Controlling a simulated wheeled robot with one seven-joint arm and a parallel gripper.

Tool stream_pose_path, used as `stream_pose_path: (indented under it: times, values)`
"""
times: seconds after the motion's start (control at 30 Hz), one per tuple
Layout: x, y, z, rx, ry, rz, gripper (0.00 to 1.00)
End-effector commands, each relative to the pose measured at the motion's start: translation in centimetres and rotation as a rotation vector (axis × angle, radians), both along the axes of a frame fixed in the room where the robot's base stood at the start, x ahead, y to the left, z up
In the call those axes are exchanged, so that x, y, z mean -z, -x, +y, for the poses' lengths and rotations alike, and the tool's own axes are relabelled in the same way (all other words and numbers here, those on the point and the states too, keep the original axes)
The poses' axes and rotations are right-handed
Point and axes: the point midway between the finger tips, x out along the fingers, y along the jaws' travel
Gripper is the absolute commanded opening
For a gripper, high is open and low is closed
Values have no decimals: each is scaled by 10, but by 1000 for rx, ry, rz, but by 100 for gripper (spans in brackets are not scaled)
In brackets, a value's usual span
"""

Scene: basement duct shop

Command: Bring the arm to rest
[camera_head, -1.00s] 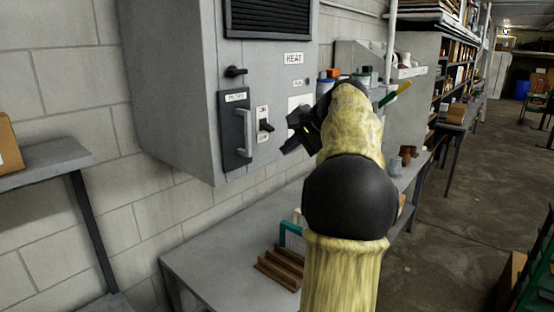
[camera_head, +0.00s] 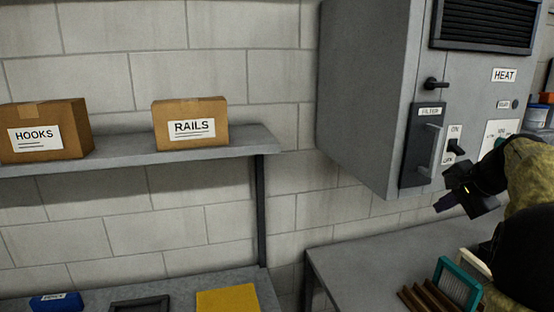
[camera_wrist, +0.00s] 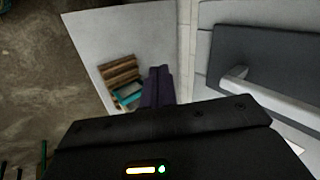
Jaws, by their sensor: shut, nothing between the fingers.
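My gripper (camera_head: 447,202) is at the right of the head view, in front of the grey heater cabinet and below its filter panel (camera_head: 420,146). Its dark purple fingers are together and empty; they also show in the wrist view (camera_wrist: 158,86). My arm, in a yellowish sleeve with a black joint, runs off the right edge. In the wrist view the filter panel's handle (camera_wrist: 270,98) lies to the right of the fingers, apart from them.
The cabinet (camera_head: 367,95) overhangs a grey bench (camera_head: 370,262) with a teal-framed filter (camera_head: 460,284) in a brown slotted rack (camera_head: 425,300). At left, a shelf (camera_head: 110,160) bears HOOKS (camera_head: 70,120) and RAILS (camera_head: 190,110) boxes. A yellow pad (camera_head: 228,301) lies on a lower shelf.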

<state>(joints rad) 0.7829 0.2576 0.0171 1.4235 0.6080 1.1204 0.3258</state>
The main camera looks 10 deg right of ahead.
Motion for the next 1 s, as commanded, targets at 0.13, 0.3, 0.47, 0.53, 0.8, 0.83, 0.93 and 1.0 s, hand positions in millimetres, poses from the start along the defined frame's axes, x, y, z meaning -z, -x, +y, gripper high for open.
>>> stream_pose_path:
  times: [0.13,0.3,0.47,0.53,0.8,0.83,0.93,1.0]
  values:
    - [63,-4,61,-134,90,99,0]
    - [126,11,124,-316,219,191,0]
    - [180,40,180,-520,349,254,0]
    - [202,57,203,-618,408,273,0]
    - [271,135,272,-1018,615,294,0]
    - [276,142,276,-1051,629,290,0]
    - [285,158,285,-1123,662,284,0]
    - [287,162,287,-1144,672,282,0]
